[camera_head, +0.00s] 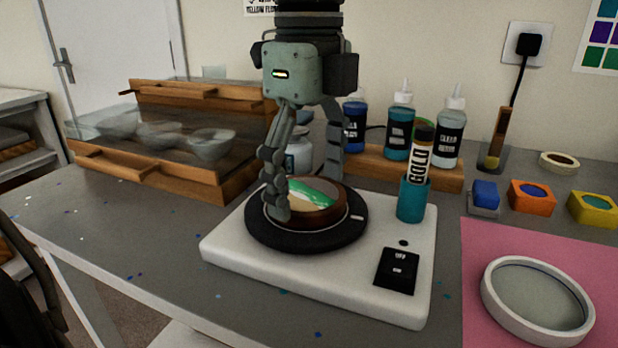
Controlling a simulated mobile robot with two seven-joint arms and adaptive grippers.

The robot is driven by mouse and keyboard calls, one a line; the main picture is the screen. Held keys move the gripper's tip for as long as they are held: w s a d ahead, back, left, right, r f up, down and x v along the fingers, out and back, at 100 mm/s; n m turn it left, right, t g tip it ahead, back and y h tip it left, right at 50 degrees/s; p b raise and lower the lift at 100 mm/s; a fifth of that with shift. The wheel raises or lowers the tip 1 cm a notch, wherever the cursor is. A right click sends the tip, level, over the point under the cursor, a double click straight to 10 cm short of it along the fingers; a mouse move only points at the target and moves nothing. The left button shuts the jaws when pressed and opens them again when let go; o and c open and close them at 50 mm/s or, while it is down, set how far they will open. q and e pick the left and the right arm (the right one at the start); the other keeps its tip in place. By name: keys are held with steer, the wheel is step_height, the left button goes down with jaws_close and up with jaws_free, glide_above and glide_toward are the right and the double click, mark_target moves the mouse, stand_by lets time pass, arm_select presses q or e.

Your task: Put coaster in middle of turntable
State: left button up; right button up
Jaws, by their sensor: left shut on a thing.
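The coaster (322,217) is round, with a brown rim and a green, white and cream top. It is over the middle of the black round turntable (283,240), lying flat on it or just above; I cannot tell which. The turntable is on a white base (335,301). My left gripper (307,196) points down from above and is shut on the coaster, one finger at its near left edge and the other at its far side. The fingers hide part of the coaster. My right gripper is not in view.
A teal cup (411,203) with a gold-labelled tube stands on the base's right, near a black switch (397,271). Behind are bottles on a wooden rack (372,167) and a wood-framed case (165,175) with bowls. A round mould (537,300) lies on a pink mat (477,258).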

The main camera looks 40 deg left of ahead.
mark_target(309, 193)
arm_select(q)
steer(key=shift+f, duration=0.15)
steer(key=o, duration=1.4)
steer(key=shift+c, duration=0.2)
steer(key=shift+r, duration=0.65)
step_height(309, 193, up, 11)
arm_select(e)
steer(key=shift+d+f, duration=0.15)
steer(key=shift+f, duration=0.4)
